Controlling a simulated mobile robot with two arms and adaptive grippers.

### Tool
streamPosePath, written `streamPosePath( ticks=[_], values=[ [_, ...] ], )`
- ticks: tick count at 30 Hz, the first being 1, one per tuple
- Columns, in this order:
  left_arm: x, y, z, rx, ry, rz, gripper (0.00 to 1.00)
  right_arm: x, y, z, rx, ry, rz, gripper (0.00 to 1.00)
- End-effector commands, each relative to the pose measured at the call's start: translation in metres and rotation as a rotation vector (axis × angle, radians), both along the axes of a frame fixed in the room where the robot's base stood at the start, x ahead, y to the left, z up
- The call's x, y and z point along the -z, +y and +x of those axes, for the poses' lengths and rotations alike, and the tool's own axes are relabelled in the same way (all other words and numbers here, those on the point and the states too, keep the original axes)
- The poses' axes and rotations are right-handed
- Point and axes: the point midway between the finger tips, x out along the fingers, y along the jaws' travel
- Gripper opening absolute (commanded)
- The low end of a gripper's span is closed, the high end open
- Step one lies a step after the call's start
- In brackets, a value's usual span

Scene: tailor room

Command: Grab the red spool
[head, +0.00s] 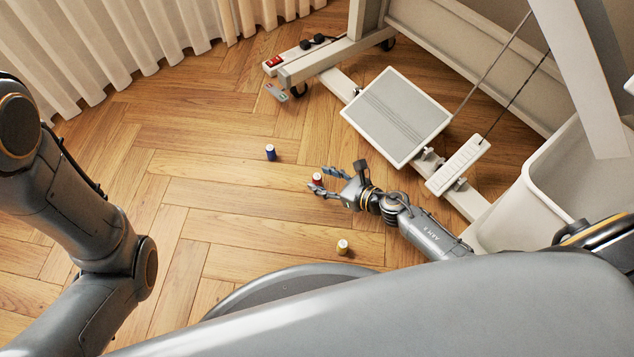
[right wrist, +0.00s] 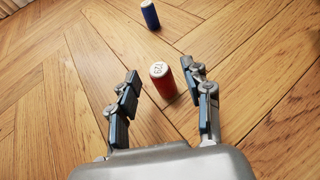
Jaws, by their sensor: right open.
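The red spool (head: 317,180) stands upright on the wooden floor in the head view, with a white top. My right gripper (head: 326,182) is open at the spool, and its fingers partly cover it there. In the right wrist view the red spool (right wrist: 163,82) stands between and slightly beyond the two open fingers of the right gripper (right wrist: 162,98), closer to the right finger. Whether a finger touches it I cannot tell. My left arm shows at the left of the head view, but its gripper is out of view.
A white pedal frame (head: 397,117) and a white bin (head: 548,180) are at the right. A power strip (head: 285,59) lies at the back. The floor at left is clear.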

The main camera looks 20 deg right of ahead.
Motion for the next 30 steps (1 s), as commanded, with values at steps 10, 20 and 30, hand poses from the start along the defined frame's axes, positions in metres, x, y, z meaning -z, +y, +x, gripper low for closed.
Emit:
streamPosePath(
  ticks=[10,20,30],
  values=[
    [0.0038,-0.0006,0.0021,0.0,0.005,0.001,0.4,0.0039,0.0054,0.007,0.0,0.001,0.0,0.49],
    [0.0038,-0.0007,0.0026,0.0,0.006,0.002,0.4,0.0039,0.0052,0.0069,0.0,0.001,0.0,0.06],
    [0.0007,-0.0006,0.003,0.0,0.008,0.001,0.4,-0.0002,0.0038,0.008,0.0,0.001,-0.001,0.06]
  ],
)
